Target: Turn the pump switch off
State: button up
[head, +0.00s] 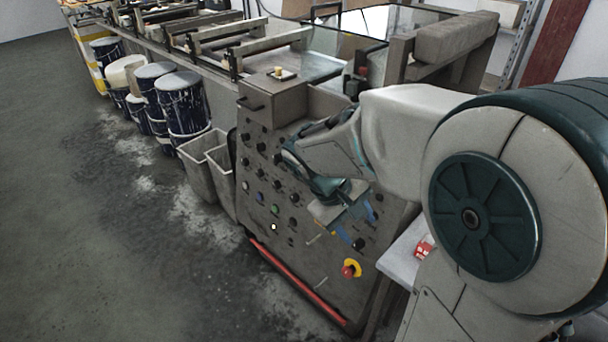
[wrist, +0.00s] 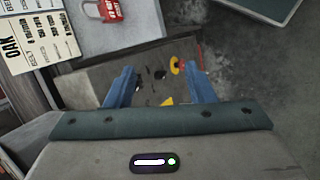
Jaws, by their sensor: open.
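The control panel (head: 290,265) carries rows of dark knobs and coloured buttons; one button (head: 274,227) is lit whitish. No readable label shows which control is the pump switch. A red emergency button on a yellow base (head: 350,269) sits low on the panel and also shows in the wrist view (wrist: 178,65). My gripper (head: 358,225) is open in front of the panel's right part, its blue fingers apart. In the wrist view, dark knobs (wrist: 160,75) and a yellow piece (wrist: 168,101) show between my fingers (wrist: 160,85). My arm hides part of the panel.
A light side shelf (head: 400,262) with a red padlock (head: 424,248) stands right of the panel; the padlock also shows in the wrist view (wrist: 103,10). Grey bins (head: 205,165) and paint drums (head: 182,105) line the machine. The floor (head: 90,240) at left is clear.

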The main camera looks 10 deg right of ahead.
jog(key=w+a+f+n+t+h+b, duration=0.4)
jog(key=w+a+f+n+t+h, duration=0.25)
jog(key=w, duration=0.45)
jog(key=w+a+f+n+t+h+b, duration=0.3)
jog(key=w+a+f+n+h+b, duration=0.15)
jog(key=w+a+f, duration=0.55)
jog(key=w+d+y, duration=0.1)
jog(key=w+d, duration=0.6)
jog(key=d, duration=0.6)
jog(key=shift+d+r+b, duration=0.3)
jog(key=shift+w, duration=0.1)
jog(key=c, duration=1)
